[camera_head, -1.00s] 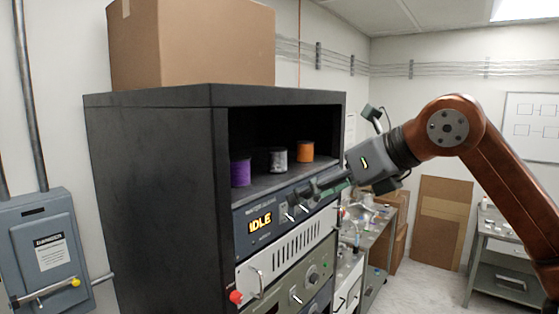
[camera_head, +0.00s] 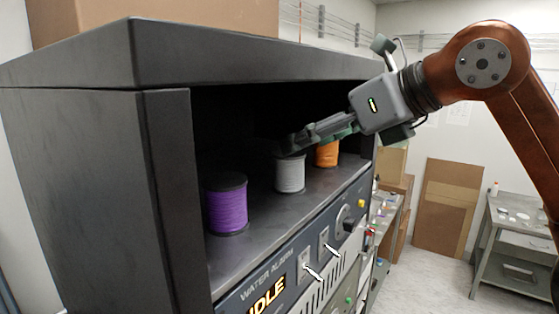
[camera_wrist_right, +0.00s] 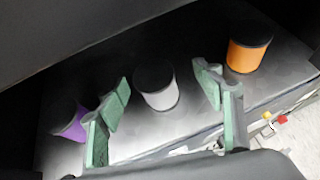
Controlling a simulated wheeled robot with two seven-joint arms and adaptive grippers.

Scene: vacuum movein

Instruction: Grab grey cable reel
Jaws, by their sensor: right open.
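The grey cable reel (camera_head: 290,174) stands upright on the shelf inside the black cabinet, between a purple reel (camera_head: 227,207) and an orange reel (camera_head: 327,153). My right gripper (camera_head: 296,143) reaches in from the right, with its fingers at the top of the grey reel in the head view. In the right wrist view the green-padded fingers of the right gripper (camera_wrist_right: 163,98) are spread apart, and the grey reel (camera_wrist_right: 158,88) stands between and slightly beyond them. No grip on it shows. My left gripper is not in view.
The purple reel (camera_wrist_right: 73,124) is close to one finger in the wrist view, and the orange reel (camera_wrist_right: 248,52) is beyond the other. The cabinet top (camera_head: 190,50) overhangs the shelf. A panel with switches (camera_head: 310,262) lies below the shelf's front edge.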

